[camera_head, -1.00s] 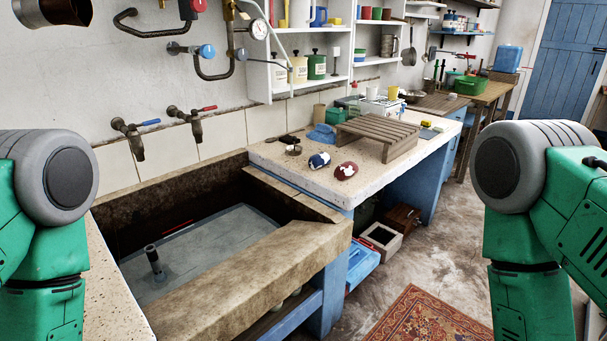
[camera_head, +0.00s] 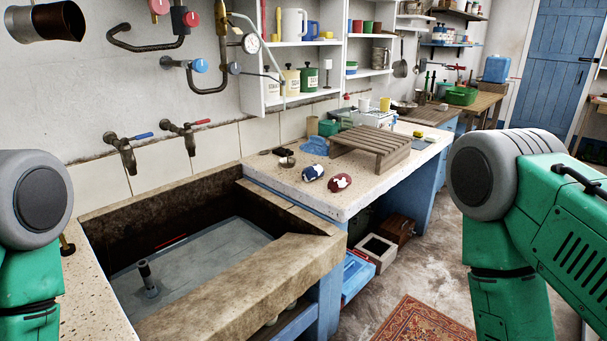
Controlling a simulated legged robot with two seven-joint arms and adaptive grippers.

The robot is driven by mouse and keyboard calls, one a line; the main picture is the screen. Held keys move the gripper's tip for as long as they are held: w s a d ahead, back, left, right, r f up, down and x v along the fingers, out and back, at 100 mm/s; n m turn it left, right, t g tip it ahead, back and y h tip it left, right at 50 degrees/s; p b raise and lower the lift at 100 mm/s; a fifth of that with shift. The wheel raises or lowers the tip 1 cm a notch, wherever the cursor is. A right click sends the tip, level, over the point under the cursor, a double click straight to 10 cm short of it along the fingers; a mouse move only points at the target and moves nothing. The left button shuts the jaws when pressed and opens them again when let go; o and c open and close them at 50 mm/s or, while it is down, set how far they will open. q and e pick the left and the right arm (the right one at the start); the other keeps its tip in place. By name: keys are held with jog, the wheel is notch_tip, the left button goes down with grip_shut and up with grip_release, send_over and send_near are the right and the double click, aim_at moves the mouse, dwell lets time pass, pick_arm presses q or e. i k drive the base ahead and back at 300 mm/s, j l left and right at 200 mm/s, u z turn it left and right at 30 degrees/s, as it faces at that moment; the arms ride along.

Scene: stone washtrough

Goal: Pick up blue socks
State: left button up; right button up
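A rolled blue and white bundle (camera_head: 313,172), which looks like the blue socks, lies on the speckled stone counter (camera_head: 357,191) just right of the trough. A similar red and white bundle (camera_head: 340,182) lies close to its right. A blue cloth (camera_head: 314,146) lies flat behind them. My green left arm comes in at the left edge and my green right arm at the right. Both arms are apart from the counter items. Neither gripper shows in the view.
The stone trough (camera_head: 296,255) with water and a dark standpipe (camera_head: 147,277) fills the lower left. A slatted wooden rack (camera_head: 371,146) stands on the counter behind the bundles. Shelves (camera_head: 262,88) and taps (camera_head: 124,152) are on the wall. Bare floor and a patterned rug (camera_head: 418,317) are in front.

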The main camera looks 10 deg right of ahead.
aim_at(310, 173)
jog(key=i+l+u, duration=0.1)
jog(key=u, duration=0.3)
jog(key=l+u, duration=0.15)
jog(key=u, duration=0.2)
jog(key=i+l+u, duration=0.1)
jog(key=u, duration=0.3)
jog(key=l+u, duration=0.35)
jog(key=j, duration=0.1)
